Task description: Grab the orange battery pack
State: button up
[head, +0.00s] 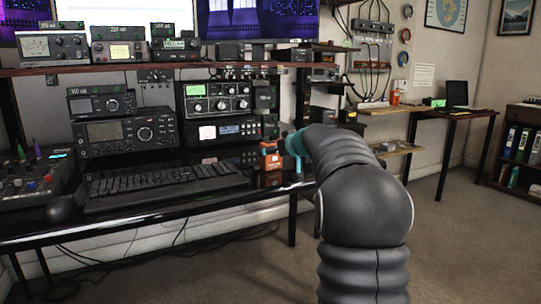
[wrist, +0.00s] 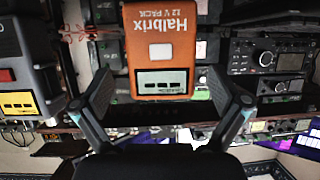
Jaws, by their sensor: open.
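The orange battery pack (head: 271,163) stands at the right end of the black desk, right of the keyboard. In the wrist view the orange pack (wrist: 160,45), with a white label and a pale display panel, fills the upper middle. My gripper (head: 287,143) is close beside the pack in the head view, partly hidden by my own arm. In the wrist view my gripper (wrist: 162,85) is open, with one finger on either side of the pack's near end. I see a gap between each finger and the pack. Contact is not visible.
A grey and yellow unit with a red button (wrist: 28,82) is at the left of the wrist view. The keyboard (head: 165,183) and stacked radios (head: 125,135) crowd the desk. A shelf (head: 150,66) runs above. The floor (head: 450,230) at right is clear.

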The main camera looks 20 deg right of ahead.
jog(key=shift+x, duration=1.45)
jog(key=shift+c, duration=0.3)
jog(key=c, duration=1.5)
